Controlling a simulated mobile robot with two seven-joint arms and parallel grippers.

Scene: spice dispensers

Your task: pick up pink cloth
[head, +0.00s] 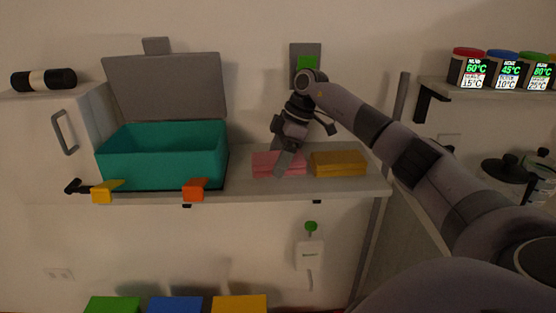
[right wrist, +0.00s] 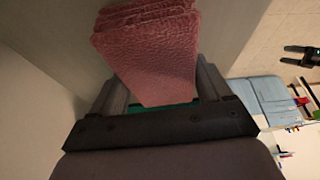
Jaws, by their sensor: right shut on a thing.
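The pink cloth (head: 264,163) is a folded, layered stack on the white shelf, left of a yellow cloth (head: 340,163). My right gripper (head: 286,163) reaches down onto it from above. In the right wrist view the pink cloth (right wrist: 155,50) lies between the two fingers of my right gripper (right wrist: 160,95), which is shut on it. The gripper hides part of the cloth in the head view. I cannot tell whether the cloth is lifted off the shelf.
A teal bin (head: 160,158) with a raised grey lid (head: 168,85) stands left on the shelf (head: 250,187). Orange (head: 195,188) and yellow (head: 106,190) clips sit at the front edge. Spice dispensers (head: 505,72) stand on the upper right shelf.

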